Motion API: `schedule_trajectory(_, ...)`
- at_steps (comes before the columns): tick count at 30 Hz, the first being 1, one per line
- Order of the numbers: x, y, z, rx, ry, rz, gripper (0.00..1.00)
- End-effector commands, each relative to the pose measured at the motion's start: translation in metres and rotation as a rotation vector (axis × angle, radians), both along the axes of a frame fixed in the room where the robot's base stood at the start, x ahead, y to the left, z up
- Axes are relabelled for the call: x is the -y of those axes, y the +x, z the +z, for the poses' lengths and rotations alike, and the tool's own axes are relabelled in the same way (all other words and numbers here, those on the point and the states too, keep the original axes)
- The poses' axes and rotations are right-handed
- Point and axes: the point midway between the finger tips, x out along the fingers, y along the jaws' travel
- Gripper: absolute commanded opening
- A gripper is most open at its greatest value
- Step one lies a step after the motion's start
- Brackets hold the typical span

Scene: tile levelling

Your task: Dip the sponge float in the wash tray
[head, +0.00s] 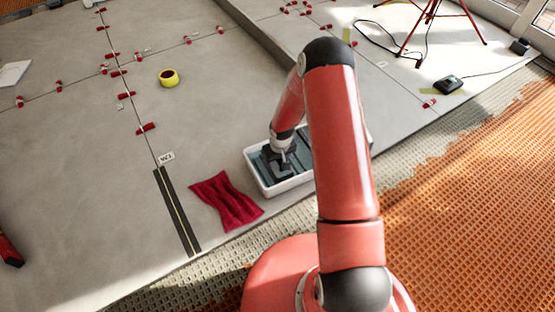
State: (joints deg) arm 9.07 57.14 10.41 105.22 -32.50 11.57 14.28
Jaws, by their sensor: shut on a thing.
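The white wash tray (291,186) stands on the grey tile floor, left of my arm and partly hidden behind it. Its inside looks dark grey-blue. My gripper (283,157) points down inside the tray's outline, near its left half. It is shut on a dark grey thing, which I take to be the sponge float (286,170). The float is small and dark against the tray's inside, so I cannot tell how deep it sits or whether it touches water.
A crumpled dark red cloth (228,200) lies left of the tray. A yellow tape roll (169,77) and several red levelling clips (147,128) are on the tiles. A red tripod (428,20) and cable stand at the back right. Orange matting (470,190) covers the right.

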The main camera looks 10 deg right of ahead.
Motion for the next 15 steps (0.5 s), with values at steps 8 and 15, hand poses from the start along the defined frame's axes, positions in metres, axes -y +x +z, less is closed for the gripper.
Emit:
schedule_trajectory(8,0.000,0.000,0.000,0.001,0.000,0.000,0.34)
schedule_trajectory(15,0.000,0.001,0.016,0.002,0.000,0.000,0.34)
